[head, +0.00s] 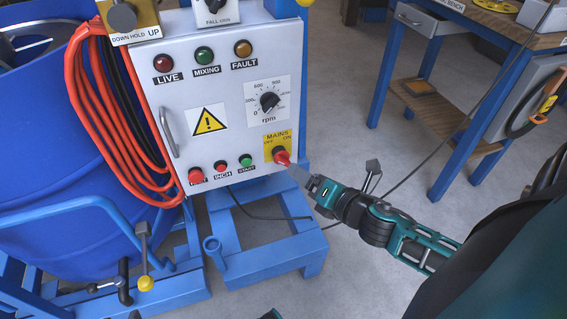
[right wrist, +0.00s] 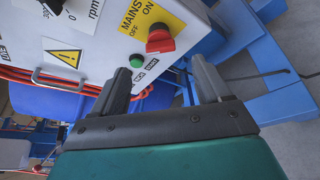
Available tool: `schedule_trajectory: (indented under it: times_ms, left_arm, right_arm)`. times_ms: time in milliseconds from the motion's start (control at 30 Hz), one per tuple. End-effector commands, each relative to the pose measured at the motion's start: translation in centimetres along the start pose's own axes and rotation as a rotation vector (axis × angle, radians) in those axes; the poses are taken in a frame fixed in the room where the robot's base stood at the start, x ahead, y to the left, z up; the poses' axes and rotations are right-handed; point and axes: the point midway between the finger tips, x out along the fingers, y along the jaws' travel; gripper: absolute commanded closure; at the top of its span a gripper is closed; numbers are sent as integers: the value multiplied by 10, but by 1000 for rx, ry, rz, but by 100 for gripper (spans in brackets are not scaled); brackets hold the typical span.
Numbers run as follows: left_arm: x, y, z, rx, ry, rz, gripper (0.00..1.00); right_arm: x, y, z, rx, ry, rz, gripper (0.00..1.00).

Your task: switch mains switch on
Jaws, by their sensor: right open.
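The mains switch (head: 281,155) is a red rotary knob on a yellow plate marked MAINS, OFF and ON, at the lower right of the grey control panel (head: 190,105). In the right wrist view the red knob (right wrist: 160,39) sits just beyond the fingertips, across the gap between them. My right gripper (head: 292,168) reaches in from the right, its fingertips close to the knob. Its fingers (right wrist: 161,72) are apart with nothing between them.
A green start button (head: 245,161) and red buttons (head: 195,175) are left of the switch. An rpm dial (head: 270,101) is above it. Orange cable (head: 88,110) hangs beside a blue drum (head: 40,140). A blue-legged bench (head: 480,110) stands right. Floor between is mostly clear.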

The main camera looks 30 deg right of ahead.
Motion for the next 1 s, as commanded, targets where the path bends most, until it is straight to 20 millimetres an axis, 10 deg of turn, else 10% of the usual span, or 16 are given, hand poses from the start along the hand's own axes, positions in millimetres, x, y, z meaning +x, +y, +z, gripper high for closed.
schedule_trajectory:
  times_ms: [500,1000]
  left_arm:
    - [8,6,6,-3,1,16,57]
    - [9,7,2,-3,11,20,57]
  right_arm:
    - [84,-1,-1,2,-1,0,23]
    - [101,0,-1,4,1,-1,23]
